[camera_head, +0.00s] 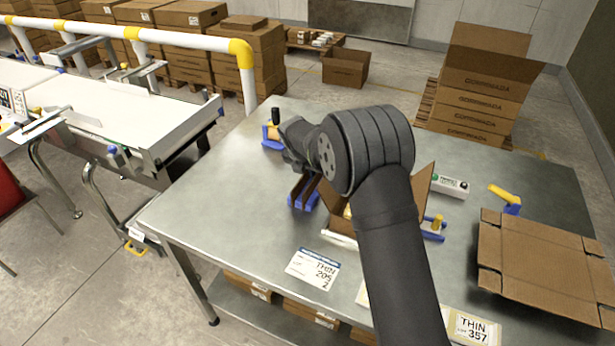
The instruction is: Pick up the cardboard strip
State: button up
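One may be the cardboard strip, but I cannot tell which. My gripper (296,150) is above and slightly behind them in the picture. Its fingers are dark, small and partly hidden by my wrist, so their opening is unclear. I cannot see anything held in it.
An open carton (424,185) stands partly hidden behind my arm. A flattened carton (540,262) lies at the right. A blue and orange tool (270,136) is at the back left. Labels (313,269) lie at the front.

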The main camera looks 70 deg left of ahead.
grip_shut()
